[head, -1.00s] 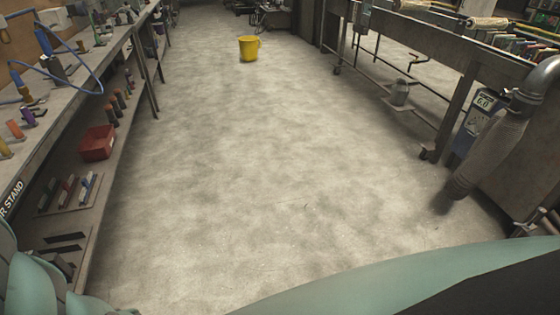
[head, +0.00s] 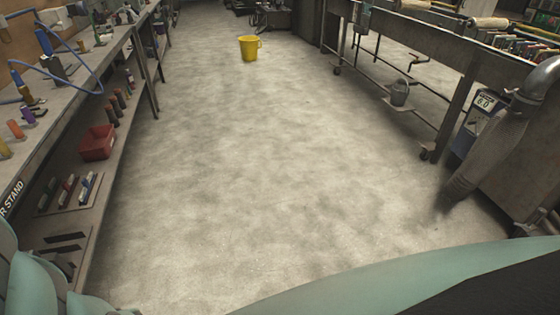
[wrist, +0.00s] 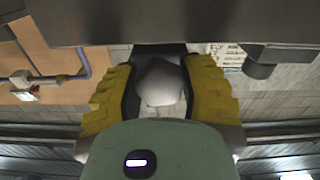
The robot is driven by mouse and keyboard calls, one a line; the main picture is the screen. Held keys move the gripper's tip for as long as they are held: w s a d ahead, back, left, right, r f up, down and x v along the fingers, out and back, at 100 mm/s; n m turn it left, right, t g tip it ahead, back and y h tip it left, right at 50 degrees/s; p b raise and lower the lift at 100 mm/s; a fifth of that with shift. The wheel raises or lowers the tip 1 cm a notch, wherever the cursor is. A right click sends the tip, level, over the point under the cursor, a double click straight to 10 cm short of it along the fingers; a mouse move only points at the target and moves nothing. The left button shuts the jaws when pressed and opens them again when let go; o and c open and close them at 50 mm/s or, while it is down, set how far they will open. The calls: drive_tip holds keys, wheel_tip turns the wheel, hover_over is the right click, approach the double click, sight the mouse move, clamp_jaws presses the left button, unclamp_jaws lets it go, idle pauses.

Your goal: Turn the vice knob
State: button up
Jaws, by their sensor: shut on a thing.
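In the wrist view, my gripper (wrist: 165,72) has its two yellow-padded fingers on both sides of a pale, rounded knob (wrist: 160,88). It is shut on this knob, which looks like the vice knob. The fingers and the gripper's body hide part of it. The rest of the vice cannot be made out with certainty. The head view shows neither my gripper nor the vice knob.
In the wrist view, a broad grey surface (wrist: 150,20) lies close beyond the fingertips. In the head view, a workbench with tools (head: 75,85) runs along the left and a metal bench (head: 440,75) along the right. A yellow bucket (head: 249,48) stands on open floor (head: 260,170).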

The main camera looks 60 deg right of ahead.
drive_tip(key=shift+w, duration=0.1)
drive_tip(key=shift+d+m+b, duration=0.1)
drive_tip(key=shift+m+b, duration=0.55)
drive_tip(key=shift+m, duration=0.45)
drive_tip(key=shift+m+b, duration=1.2)
drive_tip(key=shift+m, duration=0.7)
drive_tip(key=o, duration=1.2)
drive_tip(key=shift+r, duration=0.1)
